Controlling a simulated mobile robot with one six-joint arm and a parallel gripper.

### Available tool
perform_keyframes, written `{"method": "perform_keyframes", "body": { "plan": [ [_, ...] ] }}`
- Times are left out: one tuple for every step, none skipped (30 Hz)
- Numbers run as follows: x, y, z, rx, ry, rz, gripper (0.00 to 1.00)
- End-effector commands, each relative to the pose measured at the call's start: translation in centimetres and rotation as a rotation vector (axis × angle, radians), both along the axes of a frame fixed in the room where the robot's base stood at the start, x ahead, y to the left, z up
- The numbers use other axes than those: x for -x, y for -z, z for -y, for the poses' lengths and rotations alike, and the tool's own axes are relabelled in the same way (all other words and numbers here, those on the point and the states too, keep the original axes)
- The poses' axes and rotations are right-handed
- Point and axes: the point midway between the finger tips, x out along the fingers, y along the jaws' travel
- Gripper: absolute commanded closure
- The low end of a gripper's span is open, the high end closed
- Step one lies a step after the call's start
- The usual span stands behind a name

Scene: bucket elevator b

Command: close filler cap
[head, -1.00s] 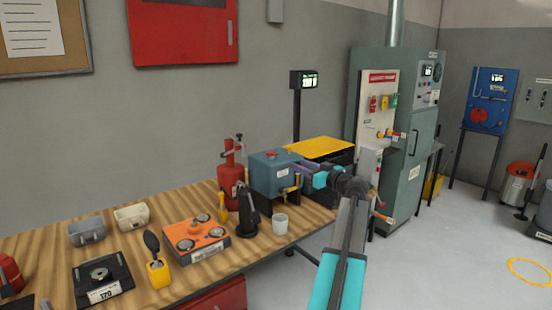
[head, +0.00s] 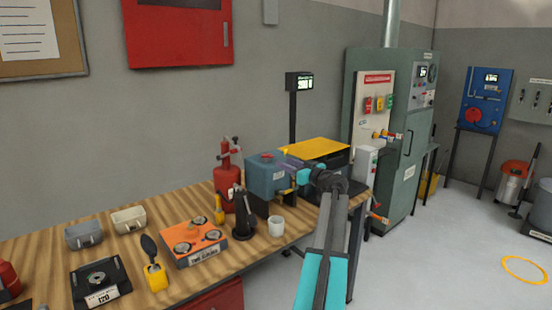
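A blue-grey box-shaped tank (head: 262,181) stands on a dark stand at the right end of the wooden bench. A small red part (head: 267,155) shows on its top and looks like the filler cap. It is too small to tell whether it is open or shut. My gripper (head: 290,162) is at the tank's right side, close to its upper right edge. Its purple fingers are small and partly hidden by the cyan wrist, so I cannot see the gap between them or whether they touch the tank.
A red extinguisher-like bottle (head: 226,178) stands left of the tank. A black stand (head: 240,218) and a white cup (head: 276,227) are in front. A yellow-topped black box (head: 318,149) is behind my wrist. A green cabinet (head: 398,150) stands to the right.

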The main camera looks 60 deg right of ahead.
Motion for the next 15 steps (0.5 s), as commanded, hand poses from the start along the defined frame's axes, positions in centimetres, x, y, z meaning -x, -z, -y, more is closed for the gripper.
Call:
{"method": "perform_keyframes", "body": {
  "plan": [
    [-0.9, -0.2, 0.4, -0.001, -0.002, 0.000, 0.66],
    [-1.3, -0.2, 0.5, -0.001, -0.002, 0.000, 0.66],
    [-1.8, -0.2, 0.7, -0.001, -0.002, -0.001, 0.66],
    [-2.2, -0.2, 0.8, -0.001, -0.002, -0.001, 0.66],
    [-2.6, -0.2, 1.0, -0.002, -0.001, 0.000, 0.66],
    [-3.2, -0.2, 1.2, -0.002, -0.001, 0.000, 0.66],
    [-3.6, -0.2, 1.3, -0.002, -0.001, 0.000, 0.66],
    [-3.9, -0.2, 1.4, -0.002, -0.001, 0.000, 0.66],
    [-4.4, -0.2, 1.6, -0.002, -0.001, 0.000, 0.66],
    [-4.8, -0.2, 1.7, -0.002, -0.001, 0.000, 0.66],
    [-5.1, -0.2, 1.8, -0.001, -0.001, 0.000, 0.66],
    [-5.5, -0.2, 2.0, -0.001, 0.000, 0.000, 0.66],
    [-5.7, -0.2, 2.0, -0.001, 0.000, 0.000, 0.66],
    [-6.0, -0.1, 2.1, 0.000, 0.000, 0.000, 0.66],
    [-6.3, -0.1, 2.2, 0.000, 0.000, 0.000, 0.66]
  ]
}}
